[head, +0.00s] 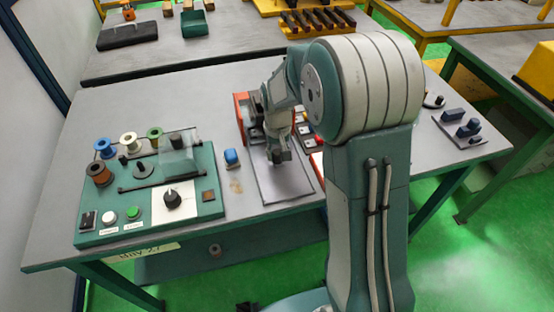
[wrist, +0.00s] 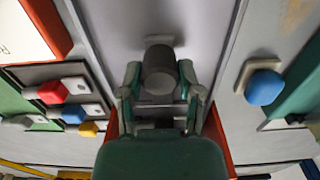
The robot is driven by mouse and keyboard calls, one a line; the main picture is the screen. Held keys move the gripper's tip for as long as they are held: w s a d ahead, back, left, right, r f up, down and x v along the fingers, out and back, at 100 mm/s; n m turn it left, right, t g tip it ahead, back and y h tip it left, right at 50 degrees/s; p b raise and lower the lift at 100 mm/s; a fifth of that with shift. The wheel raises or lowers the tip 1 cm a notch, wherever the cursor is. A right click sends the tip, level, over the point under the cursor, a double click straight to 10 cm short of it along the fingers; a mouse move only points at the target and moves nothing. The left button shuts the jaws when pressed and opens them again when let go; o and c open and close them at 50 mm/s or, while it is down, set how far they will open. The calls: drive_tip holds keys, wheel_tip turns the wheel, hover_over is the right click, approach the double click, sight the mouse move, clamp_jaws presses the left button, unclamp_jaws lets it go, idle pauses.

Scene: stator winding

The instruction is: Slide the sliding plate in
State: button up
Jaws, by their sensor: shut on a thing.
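The sliding plate (head: 288,187) is a flat grey sheet lying on the table, sticking out toward the front from an orange-and-black machine (head: 241,112). In the wrist view the plate (wrist: 205,25) runs along the middle of the picture. A dark grey round knob (wrist: 158,68) stands on it. My gripper (head: 279,158) is low over the plate, and its two fingers, seen in the wrist view (wrist: 160,82), are closed on the sides of the knob. The fingertips and my arm hide part of the plate and the machine.
A blue button block (head: 231,158) stands just left of the plate. A green control panel (head: 150,195) with spools and buttons is further left. Red, blue and yellow buttons (wrist: 72,113) line the plate's other side. Dark blue blocks (head: 467,128) lie at the right.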

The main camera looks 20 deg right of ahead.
drive_tip(key=o, duration=0.8)
drive_tip(key=shift+w, duration=0.1)
drive_tip(key=shift+r, duration=3)
drive_tip(key=shift+r, duration=0.15)
drive_tip(key=s+r+t, duration=0.2)
drive_tip(key=s+r, duration=0.8)
drive_tip(key=s+r+t, duration=0.1)
drive_tip(key=s, duration=0.3)
drive_tip(key=s+r+t, duration=0.1)
drive_tip(key=s, duration=0.4)
drive_tip(key=s+r+t, duration=0.1)
drive_tip(key=s, duration=0.4)
drive_tip(key=shift+t, duration=0.3)
